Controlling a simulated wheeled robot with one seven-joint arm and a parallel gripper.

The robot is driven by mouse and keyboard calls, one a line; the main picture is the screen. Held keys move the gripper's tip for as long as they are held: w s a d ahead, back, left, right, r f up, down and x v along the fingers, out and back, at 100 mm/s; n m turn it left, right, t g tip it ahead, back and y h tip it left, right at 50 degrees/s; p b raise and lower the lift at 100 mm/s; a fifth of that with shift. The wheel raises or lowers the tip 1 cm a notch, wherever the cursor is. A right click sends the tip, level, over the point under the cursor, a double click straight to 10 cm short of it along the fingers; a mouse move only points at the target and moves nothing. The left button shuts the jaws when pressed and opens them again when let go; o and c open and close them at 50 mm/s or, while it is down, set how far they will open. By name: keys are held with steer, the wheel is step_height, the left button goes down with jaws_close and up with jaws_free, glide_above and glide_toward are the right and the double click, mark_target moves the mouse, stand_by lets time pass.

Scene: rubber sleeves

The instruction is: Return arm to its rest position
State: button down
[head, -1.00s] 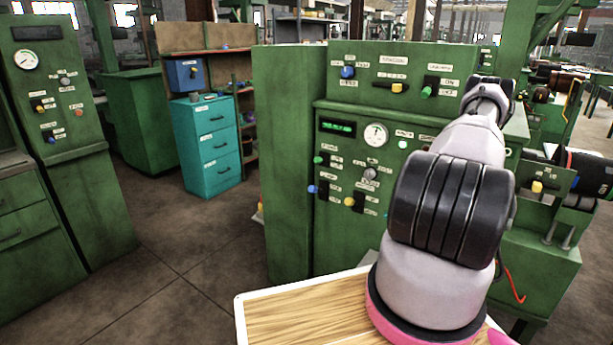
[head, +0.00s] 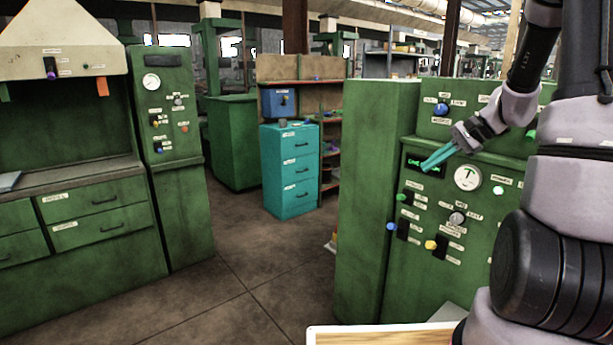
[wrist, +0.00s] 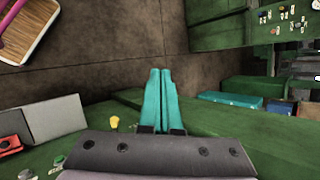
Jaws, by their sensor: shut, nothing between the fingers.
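My gripper (head: 438,158) shows in the head view at the right, in front of the green control cabinet (head: 362,190). Its teal fingers point left and slightly down, near the green-lit display. In the wrist view the two teal fingers (wrist: 163,95) lie side by side, shut with nothing between them. My arm is bent and comes down from the top right of the head view. Whether the fingers touch the cabinet I cannot tell.
A green workbench with a hood (head: 62,40) is at the left. A wood-topped tray (head: 390,336) is at the bottom. The floor (head: 270,262) between is clear.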

steer(key=s+a+r+n+t+h, duration=0.1)
steer(key=s+a+r+n+h, duration=0.2)
steer(key=s+r, duration=0.5)
steer(key=s+a+r+n+t+h, duration=0.2)
steer(key=s+r, duration=0.5)
steer(key=s, duration=0.6)
steer(key=a+n+h, duration=0.1)
steer(key=a+n, duration=0.1)
steer(key=a, duration=0.1)
steer(key=shift+r+t, duration=0.3)
steer(key=shift+r, duration=0.05)
